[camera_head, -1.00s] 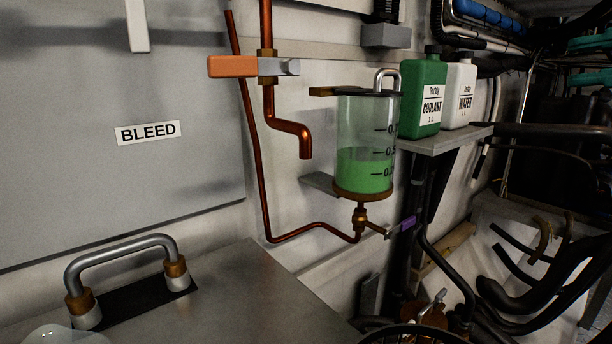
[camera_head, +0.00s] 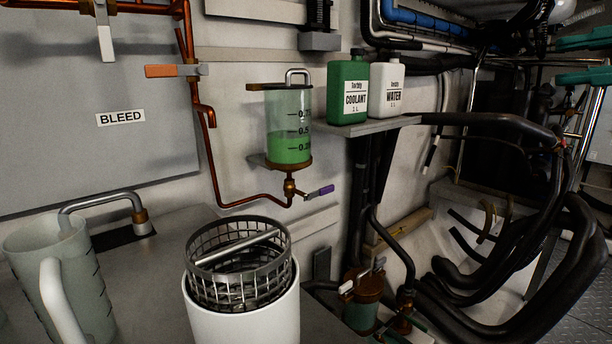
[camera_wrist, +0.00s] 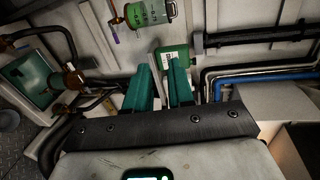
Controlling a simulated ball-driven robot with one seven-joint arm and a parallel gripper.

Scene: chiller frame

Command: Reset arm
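My gripper (camera_head: 558,60) is at the upper right edge of the head view, its two teal fingers pointing left. In the wrist view my gripper (camera_wrist: 163,72) shows its fingers apart with nothing held between them. The green coolant bottle (camera_wrist: 170,54) is beyond the fingertips there. In the head view the coolant bottle (camera_head: 347,90) stands upright on the wall shelf, well left of my gripper. Most of my arm is hidden or out of frame.
Below are a purple-handled valve (camera_head: 320,191), a wire basket (camera_head: 235,285) on a white cylinder (camera_head: 245,322), and a jug (camera_head: 65,285). Black hoses (camera_head: 500,290) crowd the lower right.

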